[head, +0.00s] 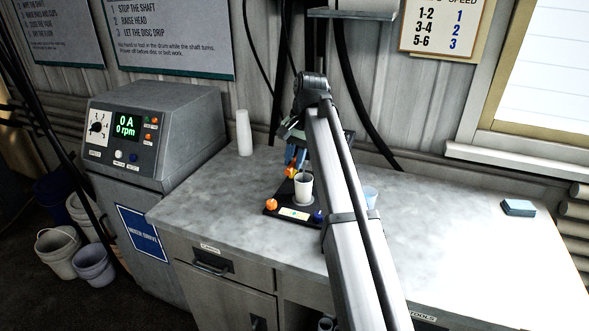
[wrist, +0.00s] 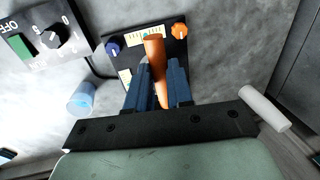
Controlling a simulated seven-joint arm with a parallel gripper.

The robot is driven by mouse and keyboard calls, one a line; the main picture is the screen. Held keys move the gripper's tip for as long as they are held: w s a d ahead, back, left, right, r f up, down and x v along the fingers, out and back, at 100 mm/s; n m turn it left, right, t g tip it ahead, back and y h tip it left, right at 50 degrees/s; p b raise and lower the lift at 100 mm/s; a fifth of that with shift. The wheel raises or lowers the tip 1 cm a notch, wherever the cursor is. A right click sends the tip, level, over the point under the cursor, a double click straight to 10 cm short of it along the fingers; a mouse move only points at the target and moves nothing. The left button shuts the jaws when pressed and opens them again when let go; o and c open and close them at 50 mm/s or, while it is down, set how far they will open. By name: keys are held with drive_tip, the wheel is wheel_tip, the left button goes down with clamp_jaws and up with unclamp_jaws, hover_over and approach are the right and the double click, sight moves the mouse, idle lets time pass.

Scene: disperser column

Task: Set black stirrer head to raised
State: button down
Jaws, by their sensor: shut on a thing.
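The black stirrer has a dark base plate (head: 276,208) on the bench, with an orange knob (head: 271,204) and a blue knob (head: 318,216) at its front corners. A white cup (head: 303,187) stands on the plate. My gripper (head: 292,164), with blue fingers, is over the rear of the stirrer. In the wrist view, my gripper (wrist: 160,84) is shut on an orange handle (wrist: 155,50), which sticks out between the fingers. The base's orange knob (wrist: 180,30) and blue knob (wrist: 112,48) show beyond. My arm and gripper hide most of the stirrer head; its height cannot be told.
A light blue cup (head: 370,197) stands just right of my arm; it also shows in the wrist view (wrist: 80,97). A white cylinder (head: 244,132) stands behind left. A grey control box (head: 155,130) is at left. The bench right of my arm is mostly clear, with a blue sponge-like block (head: 518,207).

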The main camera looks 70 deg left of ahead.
wheel_tip(320, 180, up, 11)
drive_tip(key=shift+a, duration=0.15)
drive_tip(key=c, duration=1.3)
unclamp_jaws()
drive_tip(key=shift+o, duration=1.4)
drive_tip(key=shift+f, duration=0.15)
wheel_tip(320, 180, up, 12)
drive_tip(key=w+d, duration=0.1)
drive_tip(key=shift+w+d, duration=0.35)
drive_tip(key=shift+d, duration=0.05)
drive_tip(key=shift+w+f, duration=0.1)
drive_tip(key=shift+f, duration=0.1)
